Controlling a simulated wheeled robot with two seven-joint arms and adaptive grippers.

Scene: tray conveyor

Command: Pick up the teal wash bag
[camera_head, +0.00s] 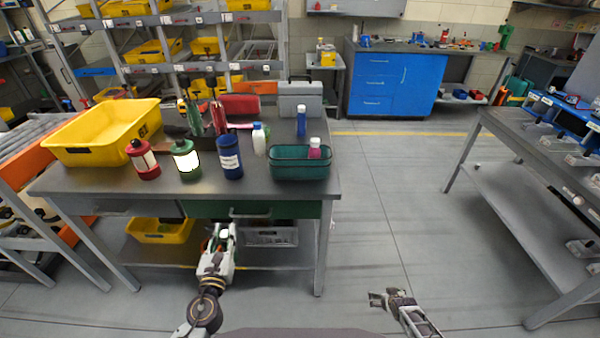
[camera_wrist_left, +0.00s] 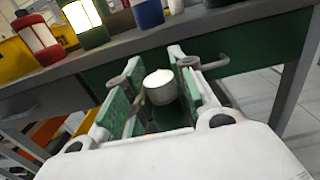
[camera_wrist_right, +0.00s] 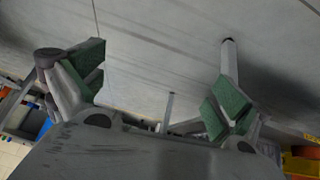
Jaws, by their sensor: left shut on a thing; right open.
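The teal wash bag (camera_head: 290,172) stands open-topped on the right end of the grey table, near its front edge. A pink bottle with a white cap (camera_head: 314,148) stands in it. My left gripper (camera_head: 221,232) is below and left of the bag, in front of the table's green drawer. It is shut on a small white-topped round thing (camera_wrist_left: 160,88), partly hidden between the green pads. My right gripper (camera_head: 378,299) is open and empty over the floor, low and right of the table. The right wrist view shows its spread green pads (camera_wrist_right: 160,85).
The table (camera_head: 100,184) also bears a yellow bin (camera_head: 105,135), a red jar (camera_head: 143,160), a lit green jar (camera_head: 186,160), a blue jar (camera_head: 229,158), a white bottle (camera_head: 259,139) and a blue bottle (camera_head: 301,120). Floor right of the table is clear up to another workbench (camera_head: 530,150).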

